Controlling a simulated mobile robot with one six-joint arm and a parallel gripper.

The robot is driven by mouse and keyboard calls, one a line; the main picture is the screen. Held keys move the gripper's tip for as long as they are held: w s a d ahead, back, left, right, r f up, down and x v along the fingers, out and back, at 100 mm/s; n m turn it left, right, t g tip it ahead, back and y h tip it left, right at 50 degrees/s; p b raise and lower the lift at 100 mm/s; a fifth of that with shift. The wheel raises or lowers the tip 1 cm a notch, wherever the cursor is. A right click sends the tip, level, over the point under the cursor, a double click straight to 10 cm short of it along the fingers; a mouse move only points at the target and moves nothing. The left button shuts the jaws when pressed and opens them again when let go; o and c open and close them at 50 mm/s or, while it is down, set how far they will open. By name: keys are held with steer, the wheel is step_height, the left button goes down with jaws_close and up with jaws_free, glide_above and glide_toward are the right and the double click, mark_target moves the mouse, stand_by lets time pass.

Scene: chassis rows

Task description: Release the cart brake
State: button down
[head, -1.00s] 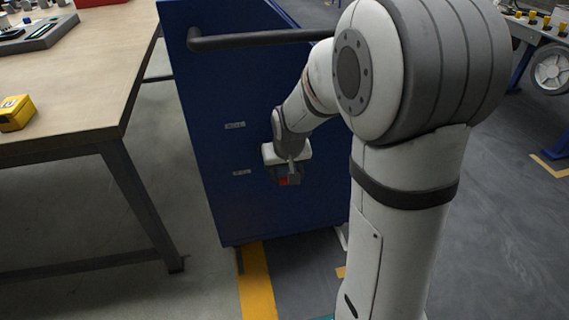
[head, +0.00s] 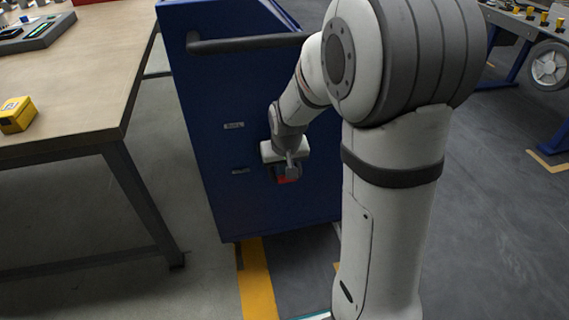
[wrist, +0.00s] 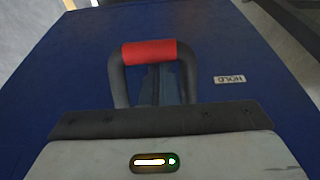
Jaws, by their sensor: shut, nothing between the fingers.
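The blue cart (head: 205,100) stands in front of me with its push bar (head: 245,42) across the top. The brake lever (wrist: 150,52) is a dark U-shaped handle with a red grip, on the cart's panel in the wrist view. Its red grip also shows in the head view (head: 288,179), partly behind my gripper. My gripper (head: 292,172) is shut and empty, in front of the panel beside the lever. In the wrist view, dark finger shapes show between the lever's two arms; I cannot tell whether they touch it.
A HOLD label (wrist: 230,79) sits beside the lever, upside down in the wrist view. Two small labels are on the panel in the head view, the upper (head: 234,126) among them. A workbench (head: 85,75) with a yellow box (head: 17,115) stands close at left.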

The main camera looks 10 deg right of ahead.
steer(key=shift+s+r+g+p, duration=0.1)
steer(key=shift+r+g+p, duration=0.45)
steer(key=shift+p, duration=0.9)
steer(key=g+p, duration=0.1)
steer(key=p, duration=0.1)
steer(key=r+g+p, duration=0.1)
steer(key=p, duration=0.2)
steer(key=shift+s+r+g+p, duration=0.15)
steer(key=shift+g+p, duration=0.1)
steer(key=shift+p, duration=0.05)
steer(key=shift+r+p, duration=0.1)
steer(key=shift+p, duration=0.25)
stand_by(0.7)
steer(key=shift+r+p, duration=0.65)
steer(key=shift+r, duration=0.15)
